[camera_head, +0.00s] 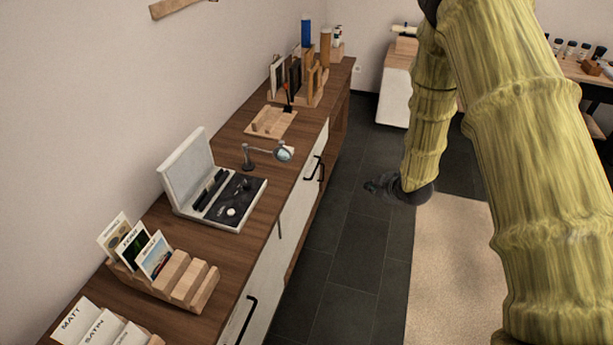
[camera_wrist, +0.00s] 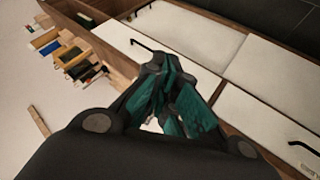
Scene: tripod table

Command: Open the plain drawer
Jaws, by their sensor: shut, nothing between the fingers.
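A long wooden cabinet (camera_head: 215,165) with white fronts runs along the left wall. A far white front (camera_head: 300,190) has a black handle (camera_head: 314,168), and a near white front (camera_head: 262,290) has another black handle (camera_head: 248,320). I cannot tell which front is the plain drawer; the fronts look closed. My gripper (camera_head: 372,187) is shut and empty, out over the floor to the right of the cabinet, apart from the handles. In the wrist view my gripper (camera_wrist: 170,100) covers part of the fronts; one handle (camera_wrist: 150,48) shows to its left, another (camera_wrist: 303,147) to its right.
On the cabinet top stand an open case (camera_head: 215,185), a small lamp (camera_head: 265,153), a wooden holder (camera_head: 270,122) and card racks (camera_head: 165,275). A beige rug (camera_head: 445,260) lies right of clear dark floor (camera_head: 345,255). A white cabinet (camera_head: 396,95) stands at the back.

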